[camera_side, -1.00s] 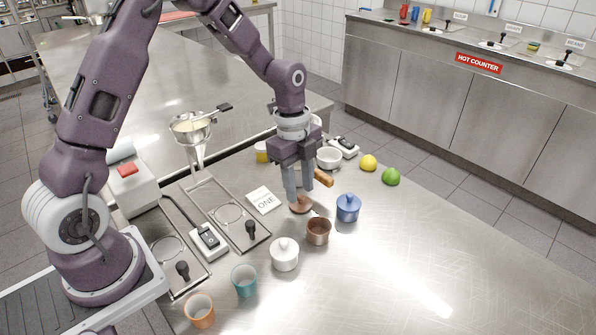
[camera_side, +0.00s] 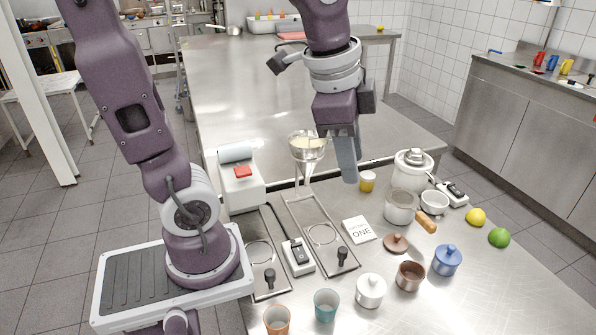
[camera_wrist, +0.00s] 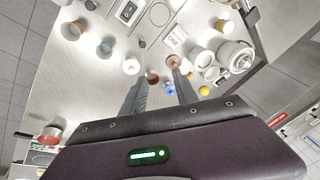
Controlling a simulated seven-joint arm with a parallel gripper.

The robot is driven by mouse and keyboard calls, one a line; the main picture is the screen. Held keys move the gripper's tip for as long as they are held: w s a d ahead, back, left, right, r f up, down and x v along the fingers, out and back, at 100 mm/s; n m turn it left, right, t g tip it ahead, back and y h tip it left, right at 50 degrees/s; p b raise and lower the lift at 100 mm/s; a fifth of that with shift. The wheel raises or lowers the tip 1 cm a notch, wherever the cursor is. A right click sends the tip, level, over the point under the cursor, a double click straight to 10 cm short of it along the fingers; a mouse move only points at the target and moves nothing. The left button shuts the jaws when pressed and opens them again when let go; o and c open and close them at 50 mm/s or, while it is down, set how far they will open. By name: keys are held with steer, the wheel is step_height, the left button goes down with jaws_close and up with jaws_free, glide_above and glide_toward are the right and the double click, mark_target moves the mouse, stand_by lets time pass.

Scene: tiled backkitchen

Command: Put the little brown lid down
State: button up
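The little brown lid (camera_side: 396,243) lies flat on the steel counter, knob up, behind and slightly left of the small brown pot (camera_side: 410,276), which stands uncovered. The lid (camera_wrist: 173,62) and the brown pot (camera_wrist: 152,77) also show in the wrist view, apart from each other. My gripper (camera_side: 348,178) is raised above the counter, well clear of the lid. In the wrist view my gripper (camera_wrist: 160,88) has its two fingers spread with nothing between them. In the side view the fingers overlap.
A lidded blue pot (camera_side: 447,260) and a lidded white pot (camera_side: 370,291) flank the brown pot. A grey saucepan (camera_side: 401,207) with a wooden handle and a "ONE" card (camera_side: 359,229) stand behind the lid. A funnel stand (camera_side: 307,150) rises near my gripper. The front right counter is clear.

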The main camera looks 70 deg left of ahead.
steer(key=s+n+t, duration=0.2)
steer(key=s+n, duration=0.5)
steer(key=s, duration=0.3)
steer(key=shift+d+f, duration=0.25)
